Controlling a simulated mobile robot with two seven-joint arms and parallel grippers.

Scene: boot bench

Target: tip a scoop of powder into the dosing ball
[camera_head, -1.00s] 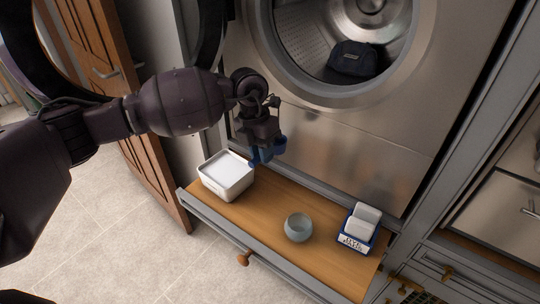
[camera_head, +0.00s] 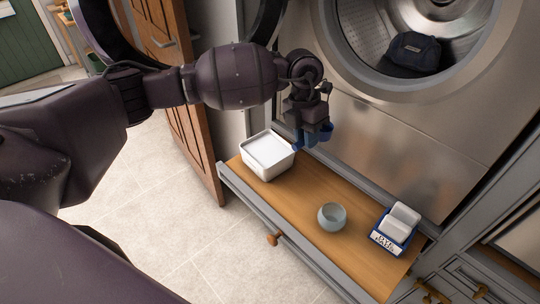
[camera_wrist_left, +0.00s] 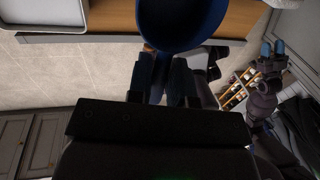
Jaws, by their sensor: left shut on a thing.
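My left gripper (camera_head: 297,143) is shut on a blue scoop (camera_head: 325,131). It holds the scoop above the back edge of the drawer board, right of the white tub. In the left wrist view the scoop's cup (camera_wrist_left: 185,28) shows large at the top; its contents cannot be seen. The white tub (camera_head: 262,172) has a flat white top surface, powder or lid, I cannot tell. The dosing ball (camera_head: 331,218), a small grey-green open cup, stands upright on the board. My right gripper (camera_wrist_left: 272,48) shows small in the left wrist view, with its two blue tips apart.
A blue box (camera_head: 386,243) with white blocks stands right of the dosing ball on the wooden board (camera_head: 297,194). The washer front (camera_head: 400,135) rises behind, with a dark cap (camera_head: 415,52) in its drum. A wooden door (camera_head: 185,110) is at left.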

